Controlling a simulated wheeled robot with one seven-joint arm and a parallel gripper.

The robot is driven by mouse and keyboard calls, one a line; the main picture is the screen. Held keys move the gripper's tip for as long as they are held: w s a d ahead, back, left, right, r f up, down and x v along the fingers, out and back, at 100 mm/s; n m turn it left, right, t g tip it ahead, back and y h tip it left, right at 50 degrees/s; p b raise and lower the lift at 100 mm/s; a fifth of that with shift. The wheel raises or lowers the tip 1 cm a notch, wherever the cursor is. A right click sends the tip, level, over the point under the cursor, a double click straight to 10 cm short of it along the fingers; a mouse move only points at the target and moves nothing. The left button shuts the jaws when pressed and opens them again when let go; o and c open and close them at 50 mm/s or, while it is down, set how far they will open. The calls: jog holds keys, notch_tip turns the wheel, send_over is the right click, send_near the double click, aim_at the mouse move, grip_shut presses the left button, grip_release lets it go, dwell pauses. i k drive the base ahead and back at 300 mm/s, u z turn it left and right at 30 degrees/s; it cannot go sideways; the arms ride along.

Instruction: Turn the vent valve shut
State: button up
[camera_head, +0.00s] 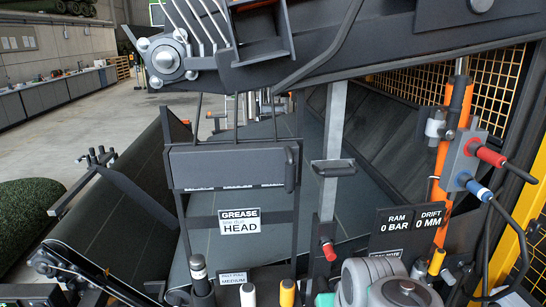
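No part is clearly labelled as the vent valve, and I cannot tell which fitting it is. A grey block (461,160) on the right carries a red fitting (486,153) and a blue fitting (478,188) with dark hoses. A small red knob (328,250) sits low on the upright grey bar near the middle. Rounded grey parts at the bottom, right of centre, look like my own arm. My gripper's fingers do not show, so its hold is hidden.
An orange cylinder (452,130) stands behind the block. A panel (408,228) reads RAM 0 BAR, DRIFT 0 MM. Several coloured handles line the bottom edge. A dark machine beam (385,35) crosses above. Open floor (85,120) lies at left.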

aim_at(438, 258)
jog(key=u, duration=0.5)
jog(key=k, duration=1.05)
jog(key=z, duration=0.75)
jog(key=i, duration=1.4)
jog(key=u, duration=0.25)
